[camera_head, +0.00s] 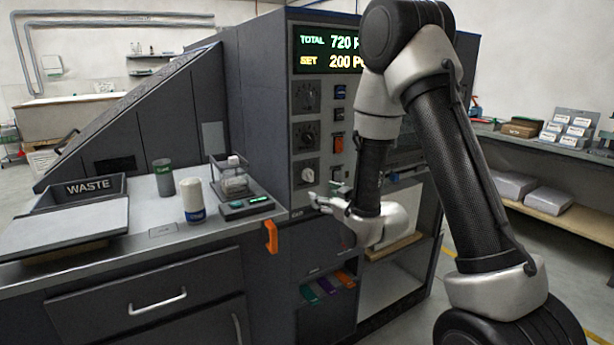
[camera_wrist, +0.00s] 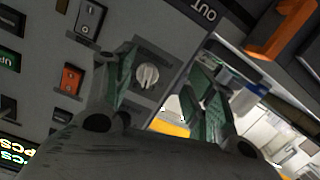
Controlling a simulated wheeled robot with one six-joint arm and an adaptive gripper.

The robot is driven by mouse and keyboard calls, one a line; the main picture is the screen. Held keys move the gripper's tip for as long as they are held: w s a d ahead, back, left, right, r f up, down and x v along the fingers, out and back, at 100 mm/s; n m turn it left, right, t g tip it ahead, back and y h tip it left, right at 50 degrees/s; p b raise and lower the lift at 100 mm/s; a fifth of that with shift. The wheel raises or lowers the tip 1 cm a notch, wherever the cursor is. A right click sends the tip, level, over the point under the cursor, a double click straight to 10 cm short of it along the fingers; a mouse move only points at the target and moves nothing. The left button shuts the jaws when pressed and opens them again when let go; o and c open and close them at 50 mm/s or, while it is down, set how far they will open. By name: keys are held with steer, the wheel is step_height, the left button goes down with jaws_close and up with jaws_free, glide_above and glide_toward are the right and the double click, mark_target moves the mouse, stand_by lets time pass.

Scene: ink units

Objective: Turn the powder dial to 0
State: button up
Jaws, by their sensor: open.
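The control panel has a column of three dials: a dark upper dial (camera_head: 307,97), a dark middle dial (camera_head: 306,136) and a pale lower dial (camera_head: 308,174). Their labels are too small to read, so I cannot tell which is the powder dial. My gripper (camera_head: 322,200) is open and empty, in front of the panel just below and right of the pale dial. In the wrist view the pale dial (camera_wrist: 147,75) shows between the open fingers of my gripper (camera_wrist: 162,62), nearer the left finger. The fingers look apart from it. The dial's setting is not readable.
Switches, including an orange one (camera_head: 337,144), sit right of the dials. The display (camera_head: 327,52) reads TOTAL 720 and SET 200. The counter at left holds a waste tray (camera_head: 110,187), a white bottle (camera_head: 193,203) and a scale (camera_head: 246,206). An orange hook (camera_head: 271,237) hangs at its edge.

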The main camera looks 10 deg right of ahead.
mark_target(310, 177)
steer(key=shift+t+y, duration=0.3)
steer(key=shift+t, duration=0.5)
steer(key=w+r, duration=0.1)
steer(key=w, duration=0.1)
steer(key=w+a+r, duration=0.1)
steer(key=w, duration=0.2)
steer(key=w+a+r, duration=0.1)
steer(key=w, duration=0.1)
steer(key=shift+w+a+r, duration=0.2)
steer(key=shift+w+a, duration=0.05)
steer(key=shift+w, duration=0.05)
steer(key=c, duration=1)
steer(key=shift+n, duration=0.5)
steer(key=n, duration=0.5)
steer(key=shift+a+n, duration=0.1)
steer(key=shift+n, duration=0.2)
steer(key=n, duration=0.5)
steer(key=shift+f+n, duration=0.15)
steer(key=shift+n, duration=0.15)
